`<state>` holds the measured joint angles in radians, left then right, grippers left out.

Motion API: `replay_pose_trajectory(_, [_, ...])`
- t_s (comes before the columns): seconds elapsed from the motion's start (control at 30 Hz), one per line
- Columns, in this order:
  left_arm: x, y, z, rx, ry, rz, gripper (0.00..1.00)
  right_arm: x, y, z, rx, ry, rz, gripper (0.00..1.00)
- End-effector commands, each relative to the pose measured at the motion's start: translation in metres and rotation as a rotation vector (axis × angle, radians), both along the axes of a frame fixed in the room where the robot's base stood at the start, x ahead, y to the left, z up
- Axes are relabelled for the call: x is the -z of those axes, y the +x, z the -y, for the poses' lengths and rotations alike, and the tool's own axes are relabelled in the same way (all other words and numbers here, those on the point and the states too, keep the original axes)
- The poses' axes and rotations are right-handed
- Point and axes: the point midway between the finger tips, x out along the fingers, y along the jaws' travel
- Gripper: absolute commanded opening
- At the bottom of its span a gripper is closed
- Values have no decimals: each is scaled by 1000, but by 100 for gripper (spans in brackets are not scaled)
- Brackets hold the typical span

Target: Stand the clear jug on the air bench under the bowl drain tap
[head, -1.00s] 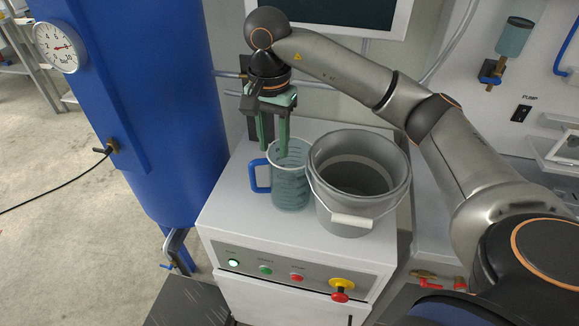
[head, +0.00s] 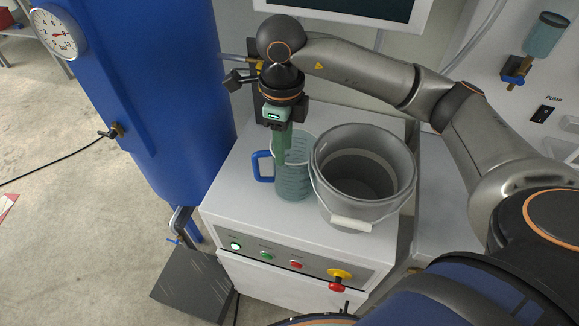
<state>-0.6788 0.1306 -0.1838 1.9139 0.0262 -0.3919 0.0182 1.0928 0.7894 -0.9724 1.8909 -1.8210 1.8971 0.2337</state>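The clear jug (head: 294,181) stands upright on top of a white cabinet (head: 240,196), its blue handle (head: 262,167) toward the left. My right gripper (head: 281,158) points down over the left part of the jug's rim, with a green finger in front of the jug's upper part. The fingers line up in this view, so their gap and any contact with the jug are hidden. My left gripper is not in view. I cannot pick out the air bench or the bowl drain tap with certainty.
A grey bucket (head: 362,205) stands close against the jug's right side. A large blue tank (head: 150,110) with a gauge (head: 58,34) stands at left. A teal cup with a blue-handled tap (head: 516,72) is on the right wall panel. Floor at left is mostly clear.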

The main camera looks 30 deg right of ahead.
Motion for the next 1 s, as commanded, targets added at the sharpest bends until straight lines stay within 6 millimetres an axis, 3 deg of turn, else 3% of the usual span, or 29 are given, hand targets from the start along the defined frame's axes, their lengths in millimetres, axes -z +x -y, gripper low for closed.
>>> replay_pose_trajectory(0.2, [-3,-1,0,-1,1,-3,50,38,-1,0,-1,0,-3,40])
replay_pose_trajectory(0.47, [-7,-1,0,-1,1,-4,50,59,-2,-2,-2,-1,-3,40])
replay_pose_trajectory(0.7, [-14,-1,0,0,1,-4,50,94,-6,-6,-2,0,-4,40])
replay_pose_trajectory(1.0, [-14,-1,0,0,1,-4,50,103,-5,-6,-3,-1,1,40])
